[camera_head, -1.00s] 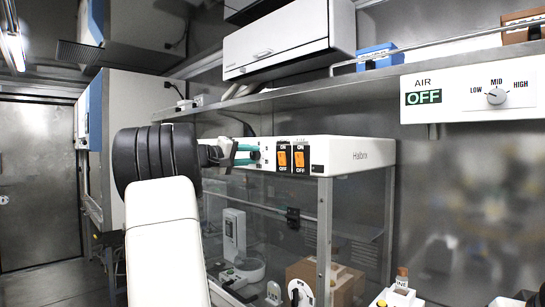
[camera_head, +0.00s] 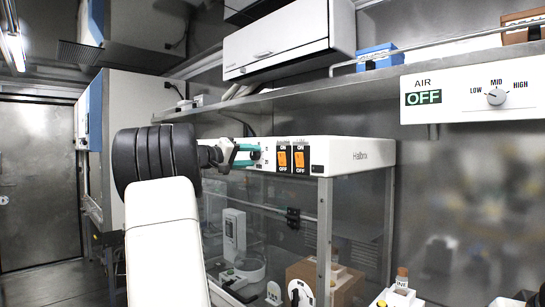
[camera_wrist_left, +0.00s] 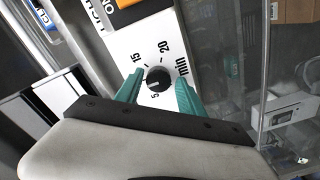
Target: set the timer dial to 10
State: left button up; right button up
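The timer dial (camera_wrist_left: 158,79) is a round black knob on a white panel in the left wrist view. Around it I read 5, 15, 20 and "min"; the 10 mark does not show, and the left-hand finger covers part of that side. A pale mark on the knob seems to point near the 5. My left gripper (camera_wrist_left: 160,80) has its two teal fingers apart, one on each side of the knob, with small gaps visible. In the head view my left gripper (camera_head: 246,155) is at the front of the Halbrix cabinet (camera_head: 355,156), hiding the dial. My right gripper is not in view.
Two orange ON/OFF switches (camera_head: 291,160) sit right of the gripper on the same panel. Below is a glass enclosure with lab equipment. A shelf (camera_head: 290,95) runs above, and an AIR panel (camera_head: 470,95) is at right.

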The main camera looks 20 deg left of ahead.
pick_arm(q)
jog(key=shift+o, duration=0.2)
jog(key=shift+s+a+r, duration=0.1)
jog(key=shift+s+a, duration=0.05)
jog(key=shift+s, duration=0.1)
jog(key=v, duration=0.7)
jog(key=shift+s, duration=0.15)
jog(key=s+d+f+m+g, duration=0.1)
jog(key=s+d+f+g, duration=0.15)
jog(key=d, duration=0.45)
jog(key=s+d+f+m+g, duration=0.1)
jog(key=s+d+f+g, duration=0.2)
jog(key=d, duration=0.5)
jog(key=s+d+f+g, duration=0.1)
jog(key=s+d+f, duration=0.1)
jog(key=d+f, duration=0.35)
jog(key=s+d+f+m+g+y, duration=0.2)
jog(key=s+d+f, duration=0.3)
jog(key=s+f, duration=0.3)
jog(key=s+d+f+m+g+y, duration=0.2)
jog(key=s+d+f, duration=0.3)
jog(key=s, duration=0.7)
notch_tip(320, 180, down, 3)
jog(key=shift+s+d+r+m+y, duration=0.1)
jog(key=shift+s+d+m+y, duration=0.25)
jog(key=shift+m, duration=0.35)
